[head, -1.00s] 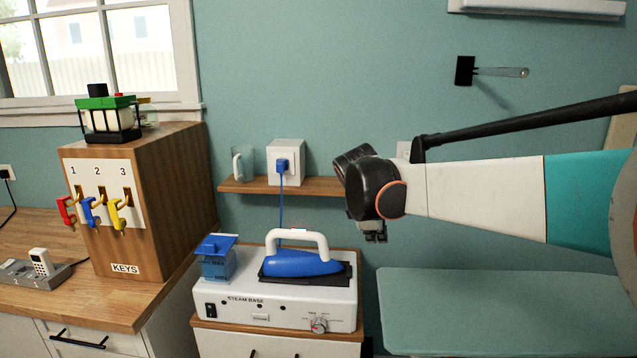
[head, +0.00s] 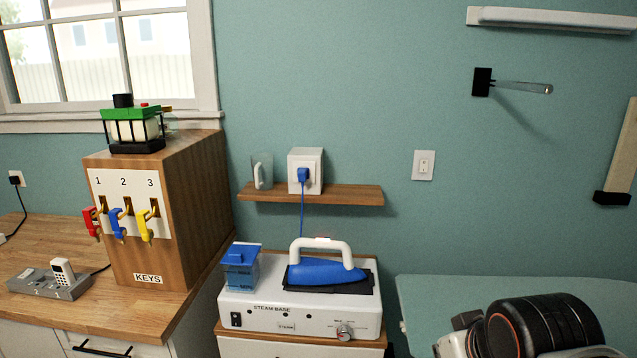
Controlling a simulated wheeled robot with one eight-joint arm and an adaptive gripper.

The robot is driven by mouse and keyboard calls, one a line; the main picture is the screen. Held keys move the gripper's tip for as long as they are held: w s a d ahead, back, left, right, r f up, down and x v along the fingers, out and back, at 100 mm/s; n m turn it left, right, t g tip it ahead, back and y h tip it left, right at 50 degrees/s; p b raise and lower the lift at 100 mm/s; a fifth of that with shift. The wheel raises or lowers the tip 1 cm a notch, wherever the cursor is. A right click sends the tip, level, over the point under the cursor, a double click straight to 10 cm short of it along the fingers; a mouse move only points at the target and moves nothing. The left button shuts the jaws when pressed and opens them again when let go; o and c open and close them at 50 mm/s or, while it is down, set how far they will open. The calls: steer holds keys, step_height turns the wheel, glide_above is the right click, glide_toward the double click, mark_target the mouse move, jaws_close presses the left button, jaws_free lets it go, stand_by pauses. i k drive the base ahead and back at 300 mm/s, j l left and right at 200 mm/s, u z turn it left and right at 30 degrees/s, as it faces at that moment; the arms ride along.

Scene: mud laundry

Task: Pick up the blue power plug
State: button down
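The blue power plug (head: 303,175) sits in the front of a white socket box (head: 311,155) on the wooden wall shelf. Its blue cord (head: 302,218) hangs down behind the iron on the steam base. My arm shows at the bottom right, low over the teal board and well apart from the plug. The fingers of my gripper cannot be made out in the head view.
The steam base (head: 270,310) with the blue iron (head: 325,271) and a blue tank (head: 241,268) stands below the shelf (head: 350,196). A clear mug (head: 262,171) is left of the socket box. The key cabinet (head: 190,210) stands at left.

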mark_target(303, 173)
steer(key=i+u, duration=0.2)
steer(key=i, duration=1)
